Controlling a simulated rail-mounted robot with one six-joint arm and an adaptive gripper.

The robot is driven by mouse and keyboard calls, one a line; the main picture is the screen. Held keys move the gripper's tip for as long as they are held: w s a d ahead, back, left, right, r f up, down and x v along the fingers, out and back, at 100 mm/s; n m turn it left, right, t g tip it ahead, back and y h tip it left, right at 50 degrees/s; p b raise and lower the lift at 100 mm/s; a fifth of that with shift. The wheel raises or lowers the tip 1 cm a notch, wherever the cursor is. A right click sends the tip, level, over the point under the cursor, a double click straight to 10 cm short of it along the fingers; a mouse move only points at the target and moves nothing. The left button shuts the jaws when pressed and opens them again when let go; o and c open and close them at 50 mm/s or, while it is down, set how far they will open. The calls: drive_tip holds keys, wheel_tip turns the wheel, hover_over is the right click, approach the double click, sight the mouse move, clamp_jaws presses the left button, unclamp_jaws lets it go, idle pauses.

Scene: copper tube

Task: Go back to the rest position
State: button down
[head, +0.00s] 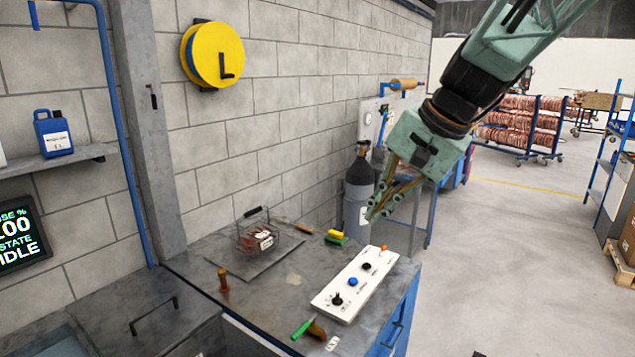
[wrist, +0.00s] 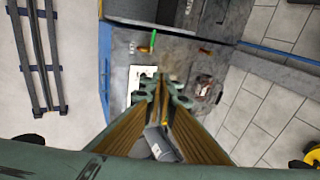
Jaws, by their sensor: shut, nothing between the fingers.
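My gripper (head: 381,207) hangs in the air above the right rear part of the grey workbench (head: 190,262) in the head view, with its fingers pointing down. Its fingers are shut and hold nothing. In the wrist view the fingertips (wrist: 163,88) meet above the bench, over the edge of the white control panel (wrist: 139,82). My gripper is apart from the bench and from everything on it.
The bench carries the white control panel (head: 352,285), a wire basket (head: 258,235), a yellow-green brush (head: 336,237) and a green-handled tool (head: 302,328). A dark gas cylinder (head: 359,180) stands behind. Open floor (head: 500,270) lies to the right.

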drive_tip(key=s+d+f+n+h, duration=0.1)
drive_tip(key=s+d+n+h, duration=0.1)
drive_tip(key=s, duration=1.7)
drive_tip(key=s+d+n+h, duration=0.2)
drive_tip(key=s+d+n, duration=0.2)
drive_tip(key=s, duration=1.5)
drive_tip(key=shift+s+d+f+n, duration=0.3)
drive_tip(key=shift+d+f, duration=0.05)
drive_tip(key=shift+d, duration=0.8)
drive_tip(key=shift+a, duration=0.2)
